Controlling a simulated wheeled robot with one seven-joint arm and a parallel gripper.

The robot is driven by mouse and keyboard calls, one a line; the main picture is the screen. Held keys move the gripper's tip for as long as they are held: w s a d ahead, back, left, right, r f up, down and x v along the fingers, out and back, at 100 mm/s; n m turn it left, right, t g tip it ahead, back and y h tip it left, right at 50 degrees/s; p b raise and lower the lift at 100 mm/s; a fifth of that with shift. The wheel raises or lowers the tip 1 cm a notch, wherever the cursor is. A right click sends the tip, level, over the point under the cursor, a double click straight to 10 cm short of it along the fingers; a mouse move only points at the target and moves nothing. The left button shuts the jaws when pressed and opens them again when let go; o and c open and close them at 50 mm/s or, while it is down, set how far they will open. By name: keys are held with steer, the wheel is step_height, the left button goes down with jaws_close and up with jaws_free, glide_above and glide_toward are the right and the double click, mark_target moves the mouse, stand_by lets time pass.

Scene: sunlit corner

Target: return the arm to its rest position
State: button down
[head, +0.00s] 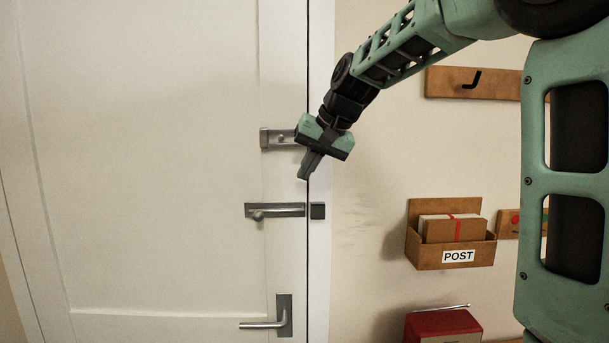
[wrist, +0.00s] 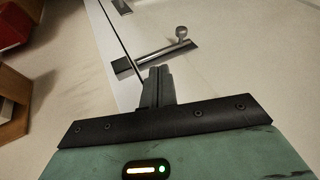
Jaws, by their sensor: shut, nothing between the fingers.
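My gripper (head: 304,172) is at the end of my green arm, which reaches in from the upper right in the head view. It hangs in front of the door's right edge, between the upper bolt (head: 274,139) and the lower bolt (head: 276,211). The gripper covers the right part of the upper bolt. In the wrist view the two fingers (wrist: 158,76) are together with nothing between them. A bolt with a round knob (wrist: 160,55) lies just beyond the fingertips there; I cannot tell whether they touch it.
The white door (head: 160,150) stands closed, with a lever handle (head: 265,322) low on its right side. On the wall to the right are a hook rail (head: 450,83), a wooden POST box (head: 420,250) with letters and a red object (head: 440,324). The wall between door and box is bare.

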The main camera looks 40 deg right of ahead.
stand_by(0.4)
steer(key=s+a+f+n+g+b, duration=0.25)
steer(key=s+a+f, duration=0.25)
steer(key=a+f, duration=0.4)
steer(key=s+a+f+n+g+b, duration=0.2)
steer(key=s+a+f+n, duration=0.2)
steer(key=s+a+f, duration=0.5)
steer(key=s+a+f+n+g+b, duration=0.1)
steer(key=s+a+f+n, duration=0.2)
steer(key=s+f, duration=0.3)
steer(key=s+a+f+n+g+h+b, duration=0.1)
steer(key=s+a+f+n, duration=0.3)
steer(key=s, duration=0.5)
step_height(320, 180, down, 2)
steer(key=shift+s+a+f+b, duration=0.25)
steer(key=shift+a+b, duration=0.1)
steer(key=shift+b, duration=0.3)
steer(key=shift+r, duration=0.1)
